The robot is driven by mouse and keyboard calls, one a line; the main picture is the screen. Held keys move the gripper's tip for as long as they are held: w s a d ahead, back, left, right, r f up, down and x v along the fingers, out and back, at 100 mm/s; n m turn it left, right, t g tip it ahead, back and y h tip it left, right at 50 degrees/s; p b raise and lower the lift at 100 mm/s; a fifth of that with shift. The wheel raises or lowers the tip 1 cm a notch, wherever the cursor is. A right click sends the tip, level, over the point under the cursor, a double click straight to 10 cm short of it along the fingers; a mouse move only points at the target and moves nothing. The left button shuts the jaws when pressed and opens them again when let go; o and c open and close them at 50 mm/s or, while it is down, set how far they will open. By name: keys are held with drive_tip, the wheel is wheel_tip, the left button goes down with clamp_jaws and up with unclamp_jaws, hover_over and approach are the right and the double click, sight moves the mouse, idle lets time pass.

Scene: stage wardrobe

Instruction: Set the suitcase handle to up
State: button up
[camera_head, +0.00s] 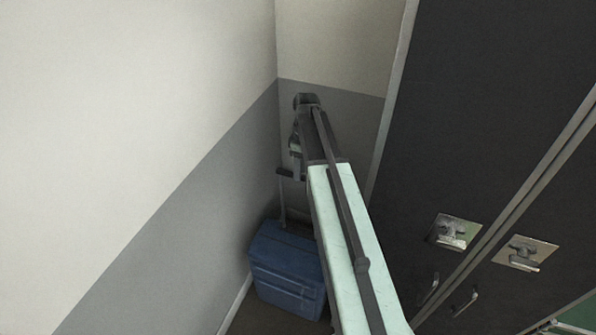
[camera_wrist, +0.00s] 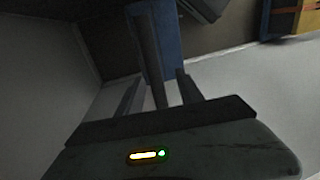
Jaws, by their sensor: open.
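The blue suitcase (camera_head: 287,270) stands on the floor in the corner, and its blue body shows at the top of the wrist view (camera_wrist: 170,40). A thin post rises from it to a dark handle bar (camera_head: 286,173), so the handle looks raised. In the wrist view a dark bar of the handle (camera_wrist: 149,55) lies between the fingers of my gripper (camera_wrist: 158,80). The fingers are open, one on each side of the bar, with gaps visible. My arm hides part of the suitcase's right side in the head view.
A wall (camera_head: 190,210) runs close along the left of the suitcase, with another behind it. Dark lockers (camera_head: 470,130) with metal latch plates stand to the right. An orange and yellow object (camera_wrist: 295,18) shows at the wrist view's upper right.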

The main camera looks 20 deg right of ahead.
wheel_tip(320, 180, up, 6)
drive_tip(key=p, duration=0.5)
drive_tip(key=shift+w+d+r, duration=0.2)
drive_tip(key=shift+w+d, duration=0.25)
drive_tip(key=shift+w+a+f, duration=0.1)
drive_tip(key=shift+a+f, duration=0.05)
drive_tip(key=shift+a, duration=0.2)
drive_tip(key=s+a+f+m+t+h+b, duration=0.1)
drive_tip(key=s+a+f+m, duration=0.1)
drive_tip(key=s+a+m, duration=0.7)
drive_tip(key=s+a, duration=0.3)
drive_tip(key=a, duration=0.4)
drive_tip(key=shift+s+a+t+h+b, duration=0.15)
drive_tip(key=shift+a+t+h+b, duration=0.1)
drive_tip(key=shift+t+h+b, duration=0.05)
